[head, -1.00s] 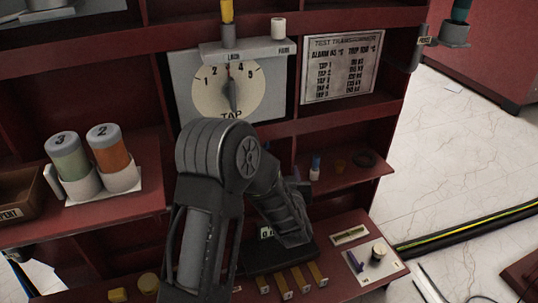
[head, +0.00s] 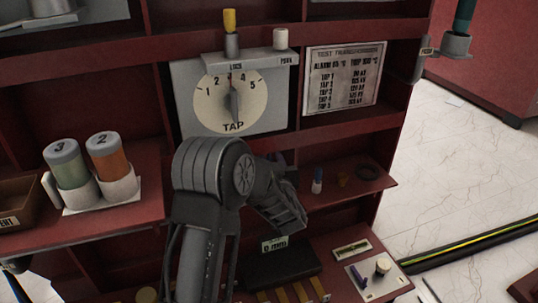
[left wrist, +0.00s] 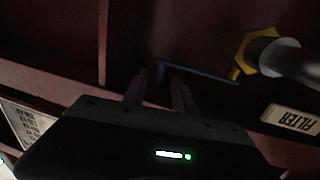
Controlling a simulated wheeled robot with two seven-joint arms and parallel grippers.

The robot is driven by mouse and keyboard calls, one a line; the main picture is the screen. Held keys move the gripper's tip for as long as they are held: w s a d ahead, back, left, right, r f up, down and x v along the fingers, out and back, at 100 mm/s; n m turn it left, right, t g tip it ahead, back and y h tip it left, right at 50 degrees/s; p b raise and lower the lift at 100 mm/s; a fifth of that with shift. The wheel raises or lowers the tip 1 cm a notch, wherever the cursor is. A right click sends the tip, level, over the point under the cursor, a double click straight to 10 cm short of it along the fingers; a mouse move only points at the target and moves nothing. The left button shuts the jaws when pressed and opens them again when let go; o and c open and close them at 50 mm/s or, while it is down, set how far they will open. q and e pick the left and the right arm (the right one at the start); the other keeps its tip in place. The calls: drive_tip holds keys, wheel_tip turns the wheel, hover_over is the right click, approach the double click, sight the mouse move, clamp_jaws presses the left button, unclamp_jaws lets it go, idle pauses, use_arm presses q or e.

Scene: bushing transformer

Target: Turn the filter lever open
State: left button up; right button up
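The filter lever (left wrist: 205,73) is a thin blue bar in the left wrist view, joined at its right to a yellow hex fitting (left wrist: 240,52) on a grey pipe. A white FILTER label (left wrist: 293,118) lies below right of it. My left gripper (left wrist: 160,80) is open, its two fingers apart; the bar's left end shows between the fingertips in the picture. I cannot tell whether they touch. In the head view my left gripper (head: 290,210) is in front of the lower shelves; a small blue part (head: 279,158) shows behind my arm. My right gripper is not in view.
Behind my arm is the red cabinet with the TAP dial (head: 232,100). Two numbered canisters (head: 88,165) stand on the left shelf.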

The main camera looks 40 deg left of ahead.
use_arm(q)
drive_tip(key=shift+x, duration=1.4)
clamp_jaws()
idle(0.4)
